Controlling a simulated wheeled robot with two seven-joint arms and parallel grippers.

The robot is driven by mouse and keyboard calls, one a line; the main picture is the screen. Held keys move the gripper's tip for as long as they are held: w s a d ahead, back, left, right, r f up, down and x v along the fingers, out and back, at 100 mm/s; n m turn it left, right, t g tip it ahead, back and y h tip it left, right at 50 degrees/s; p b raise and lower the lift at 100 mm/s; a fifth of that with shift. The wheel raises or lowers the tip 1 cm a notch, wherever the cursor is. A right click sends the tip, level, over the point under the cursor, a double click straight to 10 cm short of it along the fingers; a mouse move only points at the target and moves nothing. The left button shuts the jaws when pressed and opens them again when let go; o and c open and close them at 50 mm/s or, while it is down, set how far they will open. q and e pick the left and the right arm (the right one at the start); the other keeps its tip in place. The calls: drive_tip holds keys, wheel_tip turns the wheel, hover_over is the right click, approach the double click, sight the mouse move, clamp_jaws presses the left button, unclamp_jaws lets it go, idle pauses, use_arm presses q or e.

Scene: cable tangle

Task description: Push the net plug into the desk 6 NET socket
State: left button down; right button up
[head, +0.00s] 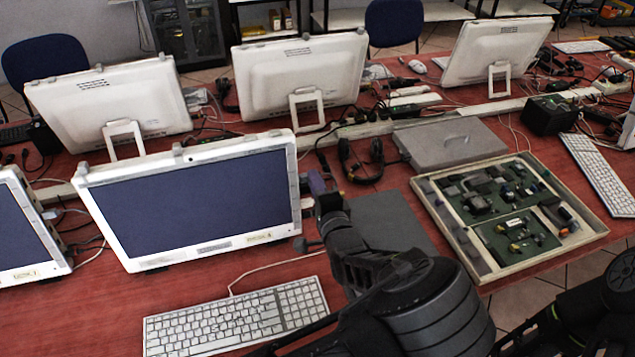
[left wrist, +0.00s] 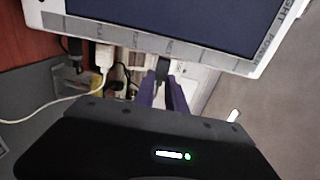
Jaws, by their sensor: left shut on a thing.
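The front monitor (head: 195,200) is white with a dark screen, and its right side edge (left wrist: 175,45) carries a row of labelled sockets in the left wrist view. The labels there are mostly too blurred to read. My left gripper (head: 316,182), with purple fingers (left wrist: 164,92), is shut on a small black plug (left wrist: 162,70), which I take as the net plug. The plug's tip is at the monitor's edge; I cannot tell whether it is inside a socket. A white plug (left wrist: 104,56) and a black plug (left wrist: 72,46) sit along the same edge. My right gripper is out of view.
A white keyboard (head: 235,318) lies in front of the monitor. Headphones (head: 360,160), a grey closed case (head: 450,142) and a framed board of parts (head: 425,190) lie to the right. More monitors (head: 300,75) stand behind. Loose cables run across the red desk.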

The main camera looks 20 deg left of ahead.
use_arm(q)
drive_tip(key=shift+s+a, duration=0.15)
drive_tip(key=shift+a, duration=0.05)
drive_tip(key=c, duration=1.3)
unclamp_jaws()
drive_tip(key=b+v, duration=0.1)
drive_tip(key=v, duration=0.6)
drive_tip(key=shift+s+d, duration=0.25)
drive_tip(key=shift+s, duration=0.05)
